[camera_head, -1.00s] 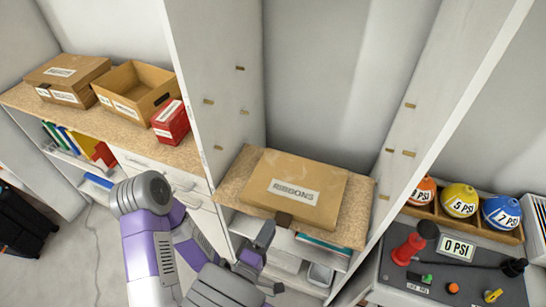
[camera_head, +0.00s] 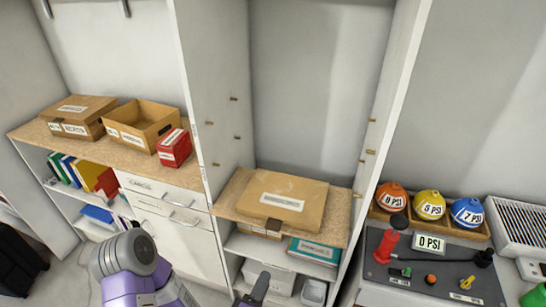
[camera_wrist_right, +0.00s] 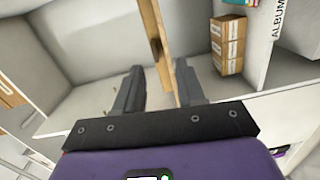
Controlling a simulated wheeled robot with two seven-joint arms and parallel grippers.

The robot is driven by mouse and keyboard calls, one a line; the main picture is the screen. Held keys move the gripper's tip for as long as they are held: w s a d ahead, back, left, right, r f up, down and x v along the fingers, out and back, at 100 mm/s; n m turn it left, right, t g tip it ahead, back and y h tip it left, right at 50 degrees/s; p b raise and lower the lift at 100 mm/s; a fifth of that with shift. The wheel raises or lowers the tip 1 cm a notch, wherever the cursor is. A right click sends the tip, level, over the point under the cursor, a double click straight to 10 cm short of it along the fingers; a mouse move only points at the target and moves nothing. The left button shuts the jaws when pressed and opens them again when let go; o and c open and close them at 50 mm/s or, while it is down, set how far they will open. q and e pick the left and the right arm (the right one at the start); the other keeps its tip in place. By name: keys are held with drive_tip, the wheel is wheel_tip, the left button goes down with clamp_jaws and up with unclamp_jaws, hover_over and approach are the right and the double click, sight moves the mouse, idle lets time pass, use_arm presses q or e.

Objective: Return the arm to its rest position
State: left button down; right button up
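My right gripper (camera_head: 257,290) shows only in part at the bottom edge of the head view, below and in front of the middle shelf bay. In the right wrist view its two dark fingers (camera_wrist_right: 158,68) stand apart with nothing held between them. The edge of a wooden board (camera_wrist_right: 155,40) shows beyond the fingers; I cannot tell how far off it is. A purple and grey arm link of mine (camera_head: 130,265) is at the lower left. My left gripper is not in view.
A closed cardboard box (camera_head: 283,200) lies on the middle shelf board (camera_head: 232,193). Left are another carton (camera_head: 78,117), an open carton (camera_head: 143,125) and a red box (camera_head: 174,148). A console (camera_head: 420,270) with coloured balls behind it stands right. White uprights flank the middle bay.

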drive_tip(key=w+d+f+m+g+y, duration=0.2)
drive_tip(key=d+f+m+g, duration=0.15)
drive_tip(key=f, duration=0.45)
drive_tip(key=w+d+f+m+g+y, duration=0.2)
drive_tip(key=d+f+m+g, duration=0.15)
drive_tip(key=f, duration=0.35)
drive_tip(key=s+d+f+m+g+y, duration=0.2)
drive_tip(key=s+f+m+g+y, duration=0.1)
drive_tip(key=s, duration=0.3)
drive_tip(key=s+d+f+m+g+y, duration=0.3)
drive_tip(key=s+f+m+g, duration=0.1)
drive_tip(key=s, duration=0.3)
drive_tip(key=shift+s+d+m+g+y+p, duration=0.2)
drive_tip(key=shift+d+m+g+y+p, duration=0.15)
drive_tip(key=shift+m+g, duration=0.5)
